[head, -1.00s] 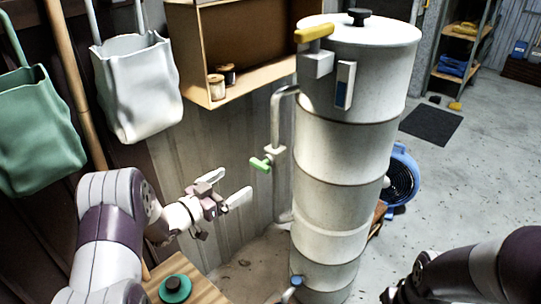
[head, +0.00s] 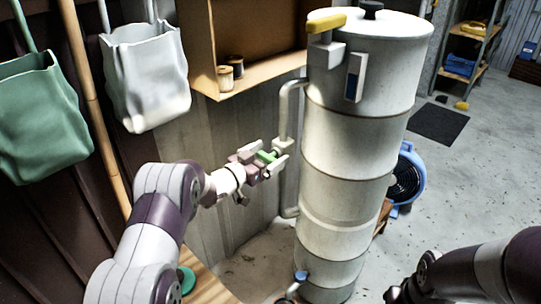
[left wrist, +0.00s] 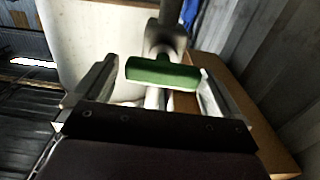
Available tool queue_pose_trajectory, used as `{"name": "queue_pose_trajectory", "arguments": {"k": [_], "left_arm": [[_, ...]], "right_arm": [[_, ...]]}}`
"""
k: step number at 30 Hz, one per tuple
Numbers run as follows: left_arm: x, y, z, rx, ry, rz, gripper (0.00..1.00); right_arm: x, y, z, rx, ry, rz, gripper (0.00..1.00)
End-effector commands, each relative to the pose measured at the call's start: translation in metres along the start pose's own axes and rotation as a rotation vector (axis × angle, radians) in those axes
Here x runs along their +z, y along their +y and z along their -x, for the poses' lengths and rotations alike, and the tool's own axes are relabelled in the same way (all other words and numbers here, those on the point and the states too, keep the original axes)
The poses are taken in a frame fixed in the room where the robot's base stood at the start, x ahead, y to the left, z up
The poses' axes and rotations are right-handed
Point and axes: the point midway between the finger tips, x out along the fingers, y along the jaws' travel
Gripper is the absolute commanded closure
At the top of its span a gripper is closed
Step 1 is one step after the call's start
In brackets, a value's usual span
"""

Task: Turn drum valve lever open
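The tall white drum (head: 348,150) stands at centre right in the head view. A grey side pipe (head: 286,110) carries a valve with a green lever (head: 266,156). My left gripper (head: 268,158) is open at this lever. In the left wrist view the green lever (left wrist: 162,72) lies crosswise between the two spread fingers (left wrist: 152,92), with a gap at its left end; its right end is close to the right finger, and contact cannot be told. The drum also has a yellow handle (head: 326,22) on top and a blue one (head: 301,276) at the bottom. My right gripper (head: 396,296) is cut off at the bottom edge.
An open wooden box shelf (head: 262,75) with spools hangs above my left gripper. White (head: 147,80) and green (head: 40,125) bags hang at left, with a bamboo pole (head: 92,100) between them. A blue fan (head: 408,178) stands behind the drum.

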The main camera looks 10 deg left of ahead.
Motion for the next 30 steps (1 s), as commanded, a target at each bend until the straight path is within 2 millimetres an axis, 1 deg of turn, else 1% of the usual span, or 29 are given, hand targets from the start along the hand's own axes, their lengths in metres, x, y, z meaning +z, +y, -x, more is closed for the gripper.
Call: {"name": "queue_pose_trajectory", "arguments": {"k": [1,2,3,4,11,17,23,30], "left_arm": [[0.000,0.000,0.000,0.000,0.000,0.000,0.20],[0.000,0.000,0.001,0.000,0.000,0.000,0.29],[0.000,0.000,0.001,0.000,0.000,0.000,0.42],[0.000,0.000,0.001,0.000,0.000,0.000,0.51],[0.001,0.001,0.001,0.001,-0.002,-0.008,0.51],[0.004,0.002,0.001,0.002,-0.003,-0.072,0.51],[0.006,0.004,0.001,0.004,-0.005,-0.215,0.51],[0.008,0.006,0.001,0.005,-0.003,-0.442,0.51]], "right_arm": [[0.000,0.000,0.000,0.000,0.000,0.000,0.57],[0.000,0.000,0.000,0.000,0.000,0.000,0.57],[0.000,0.000,0.000,0.000,0.000,0.000,0.57],[0.000,0.000,0.000,0.000,0.000,0.000,0.57],[0.000,0.000,-0.001,0.000,0.000,0.000,0.57],[0.001,0.000,-0.007,0.000,0.000,0.000,0.57],[0.002,0.000,-0.018,0.000,0.000,0.000,0.57],[0.004,0.000,-0.037,0.000,0.000,0.000,0.57]]}}
